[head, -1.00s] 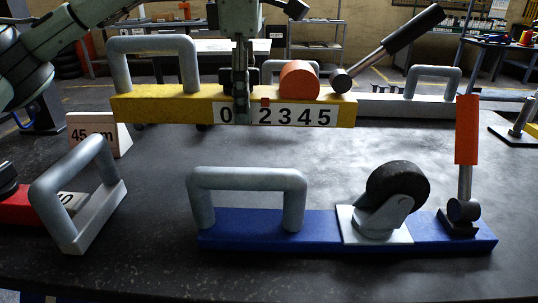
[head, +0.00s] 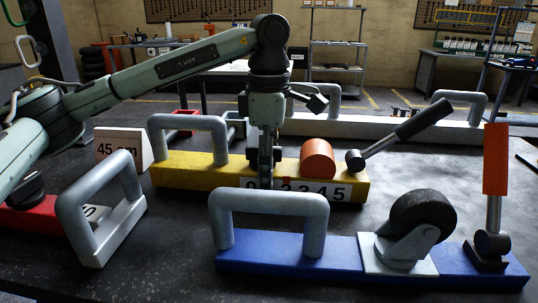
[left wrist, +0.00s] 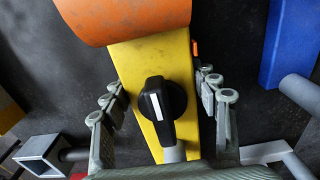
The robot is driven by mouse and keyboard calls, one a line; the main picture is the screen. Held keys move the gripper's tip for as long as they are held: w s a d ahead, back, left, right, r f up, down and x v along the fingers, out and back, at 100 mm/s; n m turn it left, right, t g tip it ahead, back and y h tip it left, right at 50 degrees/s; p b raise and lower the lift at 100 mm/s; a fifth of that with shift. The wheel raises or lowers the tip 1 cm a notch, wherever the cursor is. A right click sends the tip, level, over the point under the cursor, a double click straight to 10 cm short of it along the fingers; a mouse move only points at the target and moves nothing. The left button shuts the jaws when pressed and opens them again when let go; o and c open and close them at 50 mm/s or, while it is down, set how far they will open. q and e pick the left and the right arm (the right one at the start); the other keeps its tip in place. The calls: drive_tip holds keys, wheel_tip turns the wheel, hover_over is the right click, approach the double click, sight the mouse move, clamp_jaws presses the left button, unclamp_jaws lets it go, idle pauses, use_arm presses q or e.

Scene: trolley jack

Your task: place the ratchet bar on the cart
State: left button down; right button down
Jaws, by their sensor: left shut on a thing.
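A yellow bar (head: 190,172) with a number scale, a grey handle, an orange cylinder (head: 317,158) and a slanted black-gripped lever lies level across the middle of the head view. It seems to be the ratchet bar. My left gripper (head: 265,180) comes down from above and is shut on it near its middle, covering part of the scale. In the left wrist view, its fingers (left wrist: 163,105) flank the bar, with a black knob between them. Whether the bar touches the table is unclear. No part is clearly marked as the cart; a blue bar (head: 290,252) with a caster wheel stands in front.
A red bar (head: 30,219) and a grey-handled piece (head: 115,235) stand at left. A long pale bar (head: 380,127) with a handle lies behind the yellow bar. An orange-gripped lever (head: 495,160) rises at right.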

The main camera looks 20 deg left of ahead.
drive_tip(key=shift+w, duration=0.1)
use_arm(q)
drive_tip(key=c, duration=0.7)
unclamp_jaws()
drive_tip(key=shift+f, duration=0.1)
drive_tip(key=shift+c, duration=0.2)
drive_tip(key=shift+o, duration=1.4)
use_arm(e)
drive_tip(key=shift+w, duration=0.15)
use_arm(q)
wheel_tip(320, 180, up, 11)
drive_tip(key=shift+r, duration=0.1)
drive_tip(key=shift+r+p, duration=0.3)
drive_tip(key=shift+r, duration=0.15)
use_arm(e)
drive_tip(key=shift+s+a+f, duration=0.1)
drive_tip(key=shift+s+f, duration=0.1)
drive_tip(key=shift+f, duration=0.65)
use_arm(q)
drive_tip(key=shift+f, duration=0.1)
